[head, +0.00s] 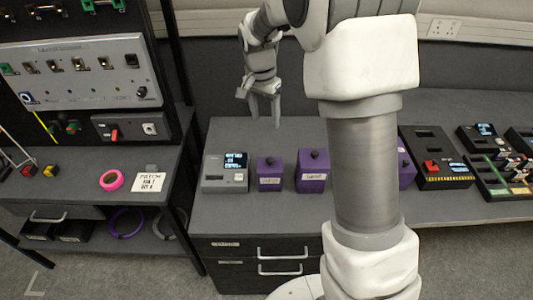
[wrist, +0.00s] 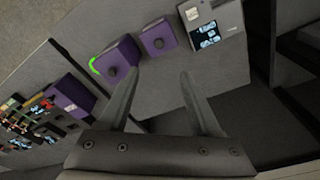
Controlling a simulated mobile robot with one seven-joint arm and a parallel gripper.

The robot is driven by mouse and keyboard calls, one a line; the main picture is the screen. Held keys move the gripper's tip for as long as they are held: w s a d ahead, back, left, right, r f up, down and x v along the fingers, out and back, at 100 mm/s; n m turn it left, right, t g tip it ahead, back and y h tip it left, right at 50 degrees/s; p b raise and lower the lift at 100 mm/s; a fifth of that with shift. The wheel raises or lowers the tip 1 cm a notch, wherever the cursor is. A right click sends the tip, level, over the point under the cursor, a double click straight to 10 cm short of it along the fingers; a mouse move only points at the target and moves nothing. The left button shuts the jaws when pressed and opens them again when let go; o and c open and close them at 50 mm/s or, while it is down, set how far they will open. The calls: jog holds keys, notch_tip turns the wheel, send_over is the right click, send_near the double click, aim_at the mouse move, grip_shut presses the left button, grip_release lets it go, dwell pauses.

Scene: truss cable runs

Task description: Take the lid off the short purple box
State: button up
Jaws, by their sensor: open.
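Three purple boxes stand on the grey bench top. The smallest and lowest-looking, the short purple box (head: 269,178), has a lid with a black knob and a pale label on its front. It also shows in the wrist view (wrist: 158,40), its lid on. A larger purple box (head: 312,178) with a black knob stands just right of it; it also shows in the wrist view (wrist: 114,62). A third purple box (head: 405,168) is partly hidden behind my arm. My gripper (head: 265,117) is open and empty, fingers down, above the bench behind the short box.
A grey device with a small screen (head: 225,173) stands close left of the short box. A black box with a red part (head: 440,168) and several electronic units stand at the right. Bare bench lies behind the boxes. A dark post (head: 183,80) rises at the left.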

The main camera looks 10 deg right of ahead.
jog(key=p, duration=0.1)
send_over(270, 159)
jog(key=f, duration=0.8)
jog(key=a+f, duration=0.1)
jog(key=f, duration=0.3)
jog(key=shift+s+f, duration=0.15)
jog(key=shift+d+f+p, duration=0.25)
jog(key=shift+f+p, duration=0.15)
jog(key=shift+f, duration=1)
jog(key=shift+d+f+p, duration=0.2)
jog(key=shift+f+p, duration=0.15)
jog(key=shift+f, duration=1)
grip_shut()
